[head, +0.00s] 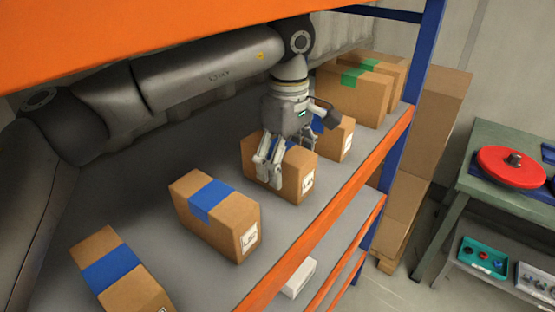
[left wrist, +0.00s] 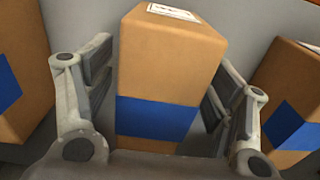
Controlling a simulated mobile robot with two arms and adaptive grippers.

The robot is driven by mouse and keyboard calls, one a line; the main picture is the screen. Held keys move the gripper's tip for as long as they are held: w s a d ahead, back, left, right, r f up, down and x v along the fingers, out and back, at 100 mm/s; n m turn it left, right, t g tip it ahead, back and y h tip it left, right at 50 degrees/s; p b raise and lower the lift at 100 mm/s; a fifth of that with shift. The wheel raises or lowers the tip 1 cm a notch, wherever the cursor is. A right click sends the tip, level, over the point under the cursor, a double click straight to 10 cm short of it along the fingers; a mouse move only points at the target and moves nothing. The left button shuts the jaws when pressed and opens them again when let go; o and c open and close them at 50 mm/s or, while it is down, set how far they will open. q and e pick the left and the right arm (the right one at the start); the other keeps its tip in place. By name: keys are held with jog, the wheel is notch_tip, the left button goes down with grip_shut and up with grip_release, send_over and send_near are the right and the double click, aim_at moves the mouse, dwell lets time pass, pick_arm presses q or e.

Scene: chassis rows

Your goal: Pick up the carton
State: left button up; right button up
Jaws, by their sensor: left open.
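A brown carton (head: 294,188) with blue tape and a white label stands on the grey shelf. My left gripper (head: 268,172) reaches down from above over this carton and hides part of its top and tape. In the left wrist view the carton (left wrist: 166,70) stands between the two open fingers (left wrist: 160,95), one on each side. The blue band crosses it and its label is at the far end. The right finger looks close to the carton's side; whether it touches I cannot tell. My right gripper is not in view.
Similar blue-taped cartons stand on both sides: one nearer (head: 222,222), one at the front left (head: 118,275) and one behind (head: 347,140). Green-taped cartons (head: 350,98) stand at the far end. An orange beam (head: 330,210) edges the shelf, and another orange beam (head: 130,35) runs above.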

pick_arm(q)
notch_tip(320, 180, down, 2)
jog(key=shift+a+f+p, duration=0.15)
jog(key=shift+f+p, duration=0.05)
jog(key=shift+p, duration=0.2)
jog(key=shift+w+f, duration=0.2)
jog(key=shift+f, duration=0.25)
jog(key=shift+s, duration=0.1)
jog(key=shift+c, duration=1.4)
jog(key=c, duration=1)
jog(key=shift+r, duration=0.1)
